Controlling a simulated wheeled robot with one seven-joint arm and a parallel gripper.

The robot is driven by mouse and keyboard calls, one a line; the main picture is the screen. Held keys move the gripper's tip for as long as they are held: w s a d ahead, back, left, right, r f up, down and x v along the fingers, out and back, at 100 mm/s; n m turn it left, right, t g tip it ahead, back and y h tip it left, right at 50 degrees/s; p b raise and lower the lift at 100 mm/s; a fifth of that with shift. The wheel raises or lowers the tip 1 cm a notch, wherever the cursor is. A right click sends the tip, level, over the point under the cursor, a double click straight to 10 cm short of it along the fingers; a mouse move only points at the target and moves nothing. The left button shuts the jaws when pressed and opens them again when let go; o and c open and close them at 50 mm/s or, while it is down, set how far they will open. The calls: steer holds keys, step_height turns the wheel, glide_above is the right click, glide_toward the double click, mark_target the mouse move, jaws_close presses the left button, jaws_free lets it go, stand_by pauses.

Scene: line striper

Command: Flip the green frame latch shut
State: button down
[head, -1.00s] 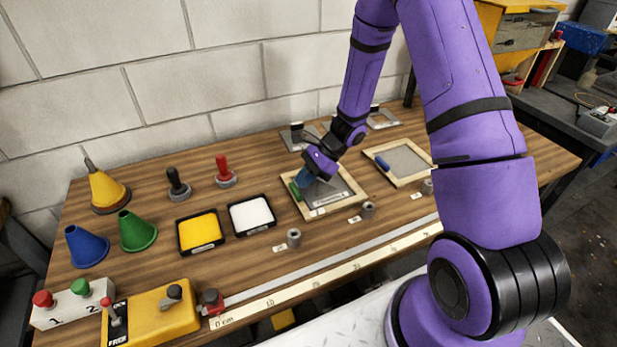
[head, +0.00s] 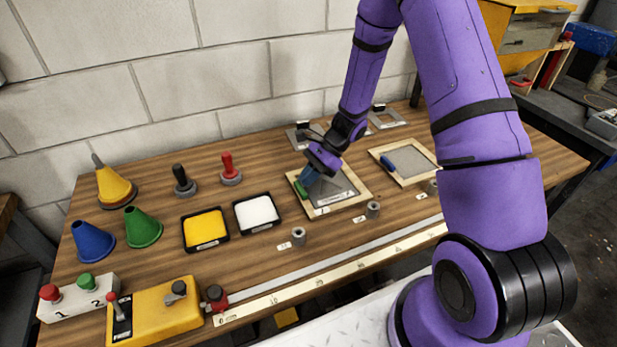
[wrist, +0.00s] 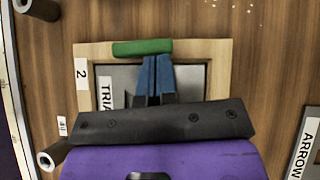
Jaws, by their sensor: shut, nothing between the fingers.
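The green latch (head: 300,189) is a short bar on the left rail of a light wooden frame (head: 338,209) around a grey plate. In the wrist view the green latch (wrist: 142,47) lies along the frame's top rail. I cannot tell whether it is fastened. My gripper (head: 306,181) is over this frame, right beside the latch. Its blue fingertips (wrist: 154,60) are together and empty, at the latch's inner edge in the wrist view. I cannot tell whether they touch it. My gripper hides part of the plate, whose label starts "TRIA".
A second wooden frame with a blue latch (head: 389,161) lies to the right. Yellow (head: 205,229) and white (head: 256,212) trays are to the left. Grey cylinders (head: 299,237) stand in front, before a long scale (head: 330,280). Grey stencil plates lie behind, near the wall.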

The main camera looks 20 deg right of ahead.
steer(key=shift+w, duration=0.1)
steer(key=shift+w+a+n+g, duration=0.2)
steer(key=shift+n+g, duration=0.4)
steer(key=shift+n, duration=0.2)
steer(key=shift+a, duration=0.1)
steer(key=shift+w+a, duration=0.25)
steer(key=shift+s, duration=0.1)
steer(key=shift+s+d, duration=0.35)
steer(key=shift+s, duration=0.3)
steer(key=v, duration=1.1)
steer(key=shift+a, duration=0.15)
